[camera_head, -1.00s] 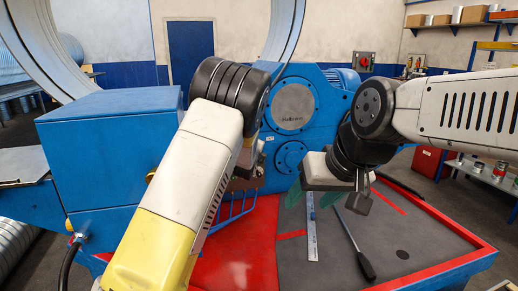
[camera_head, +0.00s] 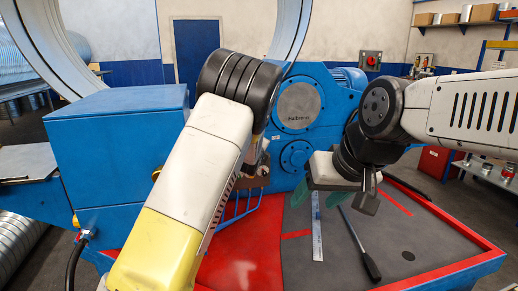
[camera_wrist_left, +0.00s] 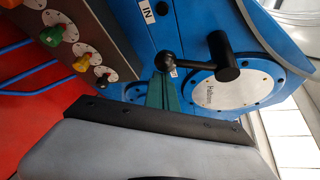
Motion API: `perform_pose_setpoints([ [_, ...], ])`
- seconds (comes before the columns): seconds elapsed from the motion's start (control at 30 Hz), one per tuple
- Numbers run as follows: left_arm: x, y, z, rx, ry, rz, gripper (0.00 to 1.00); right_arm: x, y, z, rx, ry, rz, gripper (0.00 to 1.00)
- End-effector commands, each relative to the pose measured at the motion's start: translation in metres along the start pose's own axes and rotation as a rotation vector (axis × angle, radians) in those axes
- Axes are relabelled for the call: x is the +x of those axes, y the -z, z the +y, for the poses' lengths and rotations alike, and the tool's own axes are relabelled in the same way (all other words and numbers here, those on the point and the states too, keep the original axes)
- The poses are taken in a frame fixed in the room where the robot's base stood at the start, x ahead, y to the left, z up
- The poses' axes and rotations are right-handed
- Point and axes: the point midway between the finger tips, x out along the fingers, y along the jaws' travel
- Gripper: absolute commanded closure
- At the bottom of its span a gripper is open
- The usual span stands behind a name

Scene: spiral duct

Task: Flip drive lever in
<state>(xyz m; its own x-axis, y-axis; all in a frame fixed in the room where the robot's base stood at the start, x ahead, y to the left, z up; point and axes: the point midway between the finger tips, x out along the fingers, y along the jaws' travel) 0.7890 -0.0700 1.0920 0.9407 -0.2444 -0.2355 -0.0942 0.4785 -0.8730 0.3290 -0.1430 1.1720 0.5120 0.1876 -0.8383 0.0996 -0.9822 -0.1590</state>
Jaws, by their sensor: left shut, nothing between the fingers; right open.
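The drive lever (camera_wrist_left: 195,58) is black, with a round ball knob at its left end and a thick cylindrical hub at its right, in the left wrist view. It stands in front of the blue housing, just above a round silver plate. A white label reading "IN" (camera_wrist_left: 150,10) is above the knob. My left gripper (camera_wrist_left: 165,92) has its green fingers shut and empty, with the tips right at the knob; I cannot tell whether they touch. In the head view my left arm hides the lever. My right gripper (camera_head: 320,193) is open and empty above the grey tabletop.
A panel with green, yellow and black knobs (camera_wrist_left: 82,62) is close on the left in the left wrist view. A steel ruler (camera_head: 317,235) and a black-handled tool (camera_head: 370,265) lie on the grey tabletop (camera_head: 430,235). A blue cabinet (camera_head: 110,150) stands left of my left arm.

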Motion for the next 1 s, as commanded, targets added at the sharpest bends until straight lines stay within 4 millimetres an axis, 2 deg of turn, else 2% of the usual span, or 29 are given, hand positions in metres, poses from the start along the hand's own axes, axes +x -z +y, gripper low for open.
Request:
perform_pose_setpoints([
  [0.3,-0.053,-0.001,-0.001,-0.002,0.001,-0.001,1.0,0.0,0.0,0.0,0.0,0.0,0.0,0.41],
  [0.43,-0.067,0.0,-0.001,-0.001,0.001,0.0,1.0,0.0,0.0,0.0,0.0,0.0,0.0,0.41],
  [0.57,-0.072,0.0,0.0,0.0,0.001,0.0,1.0,0.0,0.0,0.0,0.0,0.0,0.0,0.41],
  [1.0,-0.072,0.001,0.0,0.0,0.0,0.001,1.0,0.0,0.0,0.0,0.0,0.0,0.0,0.41],
])
